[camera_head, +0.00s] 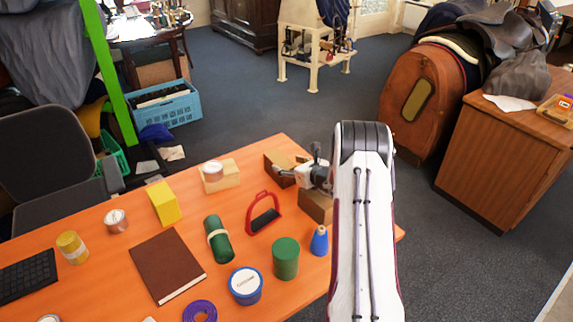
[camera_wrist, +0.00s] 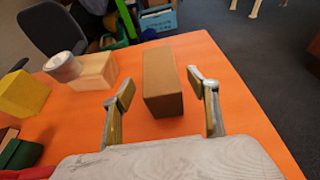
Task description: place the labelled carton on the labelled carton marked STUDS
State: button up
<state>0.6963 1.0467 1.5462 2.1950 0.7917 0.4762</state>
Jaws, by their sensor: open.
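A brown carton (camera_head: 277,161) stands near the table's far edge. In the wrist view this carton (camera_wrist: 163,80) shows between and beyond my fingers, with a gap on each side. A second brown carton (camera_head: 316,206) stands nearer, partly hidden behind my arm. No label can be read on either, so I cannot tell which is marked STUDS. My gripper (camera_head: 299,164) is open and empty, close to the far carton; both fingers also show in the wrist view (camera_wrist: 160,92).
A pale wooden block (camera_head: 226,181) with a tin (camera_head: 213,171) on top stands left of the far carton. A red stirrup (camera_head: 264,214), a green cylinder (camera_head: 286,259) and a blue cone-shaped item (camera_head: 319,241) stand nearby. Bare orange tabletop (camera_wrist: 210,50) surrounds the far carton.

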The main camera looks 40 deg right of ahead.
jog(key=shift+d+v, duration=0.15)
jog(key=shift+v, duration=1.15)
jog(key=shift+d+v, duration=0.15)
jog(key=shift+v, duration=1.15)
